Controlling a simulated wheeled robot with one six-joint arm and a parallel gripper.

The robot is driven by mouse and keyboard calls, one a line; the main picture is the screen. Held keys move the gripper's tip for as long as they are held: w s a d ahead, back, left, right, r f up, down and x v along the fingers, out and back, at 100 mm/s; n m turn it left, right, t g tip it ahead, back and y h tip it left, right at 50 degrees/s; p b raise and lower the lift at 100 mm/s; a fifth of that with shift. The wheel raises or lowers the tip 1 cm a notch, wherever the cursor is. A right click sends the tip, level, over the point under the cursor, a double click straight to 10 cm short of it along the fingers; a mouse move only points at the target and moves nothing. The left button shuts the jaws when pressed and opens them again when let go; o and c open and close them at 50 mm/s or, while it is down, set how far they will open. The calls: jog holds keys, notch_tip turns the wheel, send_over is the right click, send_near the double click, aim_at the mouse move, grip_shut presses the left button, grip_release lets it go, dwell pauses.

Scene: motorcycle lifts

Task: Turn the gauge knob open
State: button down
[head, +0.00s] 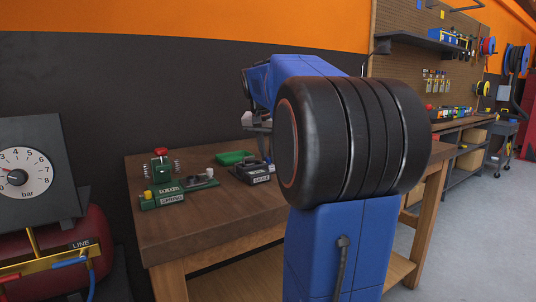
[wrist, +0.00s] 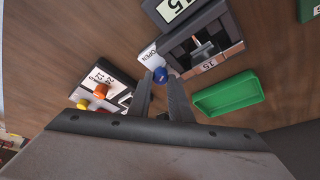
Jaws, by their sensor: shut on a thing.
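In the wrist view, a small blue knob (wrist: 161,74) sits beside a white tab marked OPEN (wrist: 150,57) on a black fixture (wrist: 228,27). The two dark fingers of my gripper (wrist: 160,84) reach up from below, one on each side of the knob, and are shut on it. How far the knob is turned cannot be told. In the head view, the dark fixture with a white label (head: 257,174) stands on the workbench, and my arm hides part of it. The fingertips are not clear there.
A green tray (wrist: 229,94) lies to the right of the knob in the wrist view. A labelled unit with orange and yellow knobs (wrist: 103,88) lies to the left. In the head view, a bar gauge (head: 24,172) stands left of the wooden workbench (head: 205,232).

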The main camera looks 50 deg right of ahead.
jog(key=shift+d+n+t+y, duration=0.1)
jog(key=shift+n+t+y, duration=0.4)
jog(key=shift+n, duration=1.3)
jog(key=c, duration=1.6)
grip_release()
jog(key=shift+s, duration=0.1)
